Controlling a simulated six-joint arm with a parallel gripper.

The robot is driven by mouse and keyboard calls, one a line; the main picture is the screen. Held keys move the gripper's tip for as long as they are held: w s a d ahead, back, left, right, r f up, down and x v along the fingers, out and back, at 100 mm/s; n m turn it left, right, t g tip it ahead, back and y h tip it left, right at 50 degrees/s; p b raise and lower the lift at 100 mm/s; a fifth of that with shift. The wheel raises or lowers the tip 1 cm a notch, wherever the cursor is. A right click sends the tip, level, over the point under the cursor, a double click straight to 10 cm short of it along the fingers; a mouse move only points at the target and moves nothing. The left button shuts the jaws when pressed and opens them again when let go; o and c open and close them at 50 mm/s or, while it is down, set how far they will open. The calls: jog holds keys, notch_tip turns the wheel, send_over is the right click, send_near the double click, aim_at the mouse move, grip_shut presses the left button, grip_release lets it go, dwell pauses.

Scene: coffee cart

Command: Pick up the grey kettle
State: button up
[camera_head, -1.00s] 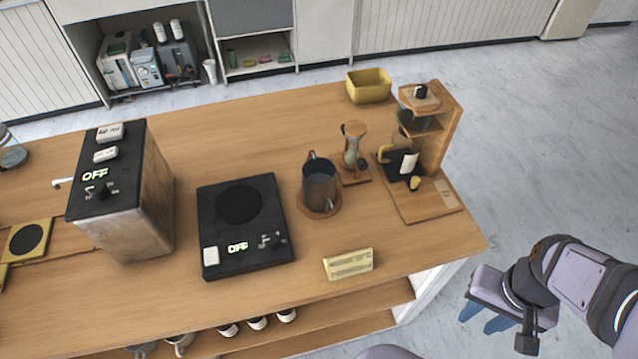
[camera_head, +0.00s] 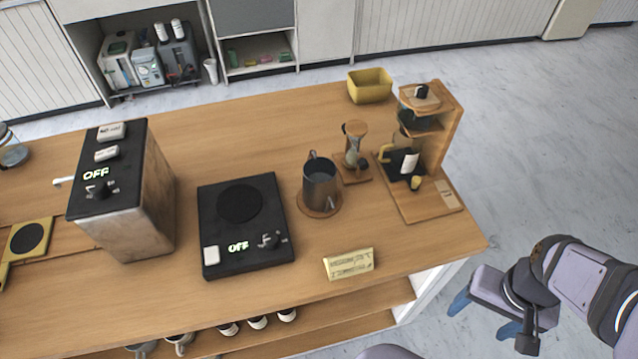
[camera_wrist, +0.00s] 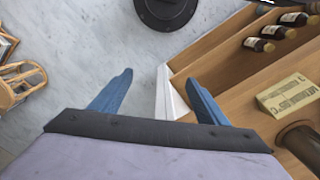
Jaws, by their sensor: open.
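The grey kettle (camera_head: 319,182) stands upright on a round wooden coaster (camera_head: 318,211) on the cart top, right of the black hot plate. Its handle is at the far side and its spout is toward the near side. My gripper (camera_head: 484,316) is off the cart's right end, well apart from the kettle, with blue fingers spread and nothing between them. In the wrist view my gripper (camera_wrist: 162,97) is open over the floor and the cart's edge. A dark round vessel (camera_wrist: 301,146) is partly in that view at the lower right; I cannot tell if it is the kettle.
The black hot plate (camera_head: 244,222) reads OFF. An hourglass-shaped stand (camera_head: 354,150) and a wooden coffee dripper stand (camera_head: 440,130) are right of the kettle. A small sign (camera_head: 348,264) is in front. A yellow bin (camera_head: 369,86) is behind. The cart top behind the hot plate is clear.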

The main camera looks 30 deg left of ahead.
jog(key=m+t+b, duration=0.2)
jog(key=m+t, duration=1.2)
jog(key=m, duration=2.2)
send_near(327, 164)
jog(key=shift+p+x, duration=1.15)
jog(key=shift+x, duration=1.25)
jog(key=shift+r, duration=0.15)
